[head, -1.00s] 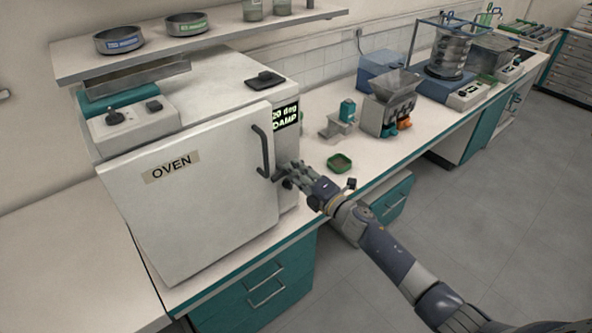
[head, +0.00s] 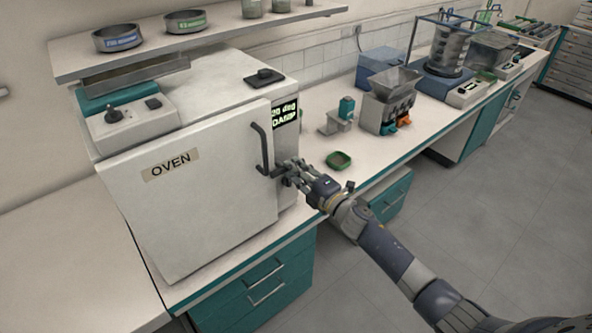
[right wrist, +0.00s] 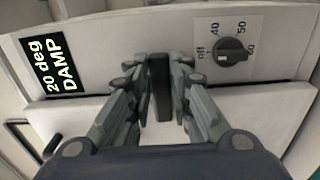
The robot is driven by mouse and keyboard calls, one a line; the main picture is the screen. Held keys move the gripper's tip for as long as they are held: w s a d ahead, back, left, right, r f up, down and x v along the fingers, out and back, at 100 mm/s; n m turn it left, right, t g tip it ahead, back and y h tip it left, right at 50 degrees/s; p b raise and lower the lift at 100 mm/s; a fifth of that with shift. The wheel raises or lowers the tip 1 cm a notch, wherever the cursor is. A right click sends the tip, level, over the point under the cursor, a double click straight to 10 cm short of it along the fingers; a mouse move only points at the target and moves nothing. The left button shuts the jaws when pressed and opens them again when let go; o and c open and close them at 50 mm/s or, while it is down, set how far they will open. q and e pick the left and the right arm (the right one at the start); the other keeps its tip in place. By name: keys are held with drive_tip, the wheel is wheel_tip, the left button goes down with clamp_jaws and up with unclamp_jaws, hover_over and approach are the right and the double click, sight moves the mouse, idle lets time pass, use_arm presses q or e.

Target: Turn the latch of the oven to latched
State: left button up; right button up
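The white oven (head: 200,205) stands on the bench with its door closed. In the head view its latch is mostly hidden by my right gripper (head: 287,172), which is at the oven's right front, just right of the door handle (head: 262,150). In the right wrist view the latch is a dark upright bar (right wrist: 159,88) on the pale front. My left gripper is not in view.
A display (right wrist: 56,62) reading "20 deg DAMP" and a dial (right wrist: 232,52) marked off, 40 and 50 are near the latch. A green dish (head: 339,160) lies on the bench (head: 318,178) right of the oven. A shelf (head: 230,33) hangs above.

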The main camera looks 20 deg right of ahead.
drive_tip(key=shift+o, duration=1.4)
drive_tip(key=v, duration=1.2)
